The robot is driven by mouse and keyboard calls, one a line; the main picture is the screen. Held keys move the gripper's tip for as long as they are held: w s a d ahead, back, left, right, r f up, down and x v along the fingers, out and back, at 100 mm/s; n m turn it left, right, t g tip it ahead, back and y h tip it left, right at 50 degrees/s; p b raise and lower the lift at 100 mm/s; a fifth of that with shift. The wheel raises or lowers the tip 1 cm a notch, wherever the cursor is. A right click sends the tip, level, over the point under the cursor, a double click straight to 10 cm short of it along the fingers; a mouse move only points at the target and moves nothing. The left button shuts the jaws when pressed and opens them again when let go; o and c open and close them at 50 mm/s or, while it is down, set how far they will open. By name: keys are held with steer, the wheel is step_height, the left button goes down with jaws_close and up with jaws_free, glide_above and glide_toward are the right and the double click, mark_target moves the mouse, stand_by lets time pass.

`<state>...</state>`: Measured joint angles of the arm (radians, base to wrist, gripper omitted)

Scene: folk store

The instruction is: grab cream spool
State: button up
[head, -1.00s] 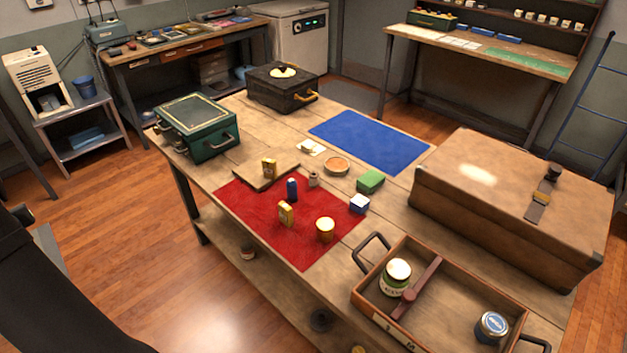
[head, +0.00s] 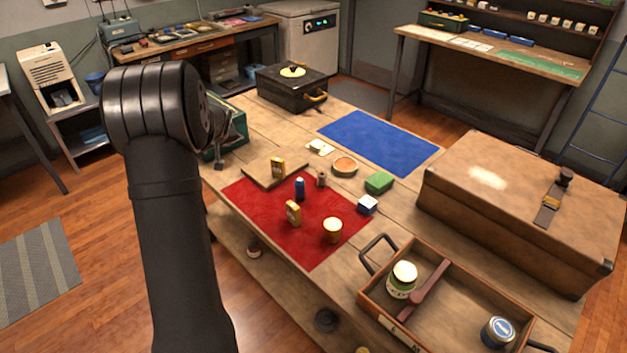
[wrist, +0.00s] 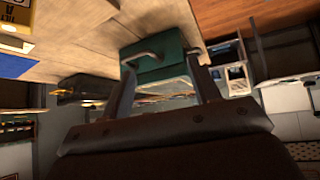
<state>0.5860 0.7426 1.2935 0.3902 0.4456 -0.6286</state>
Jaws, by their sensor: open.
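A small beige-brown spool-like thing (head: 321,179), likely the cream spool, stands upright by the back edge of the red mat (head: 262,214) in the head view. It is too small there to be sure of its colour. A blue cylinder (head: 300,188) stands just left of it. My gripper (wrist: 160,78) is open and empty in the wrist view, its two fingers apart with the green case (wrist: 160,65) seen between and beyond them. I cannot make out the spool in the wrist view.
A wooden tray (head: 380,316) and big brown case (head: 515,215) stand right. The blue mat (head: 380,142) is bare.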

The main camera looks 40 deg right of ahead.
steer(key=s+d+m+g, duration=0.2)
steer(key=s+d, duration=1.2)
steer(key=m+g, duration=0.1)
steer(key=g, duration=0.1)
glide_toward(323, 177)
steer(key=x, duration=0.3)
steer(key=d+x, duration=0.1)
steer(key=x, duration=0.2)
steer(key=shift+s, duration=0.25)
steer(key=shift+w+a+x, duration=0.1)
steer(key=shift+a+x, duration=0.05)
steer(key=shift+x, duration=0.75)
steer(key=shift+w+a+x, duration=0.1)
steer(key=shift+a+x, duration=0.05)
steer(key=shift+x, duration=0.7)
steer(key=shift+w+a+x, duration=0.1)
steer(key=shift+a+x, duration=0.05)
steer(key=shift+x, duration=0.75)
steer(key=shift+c, duration=0.5)
steer(key=c, duration=0.9)
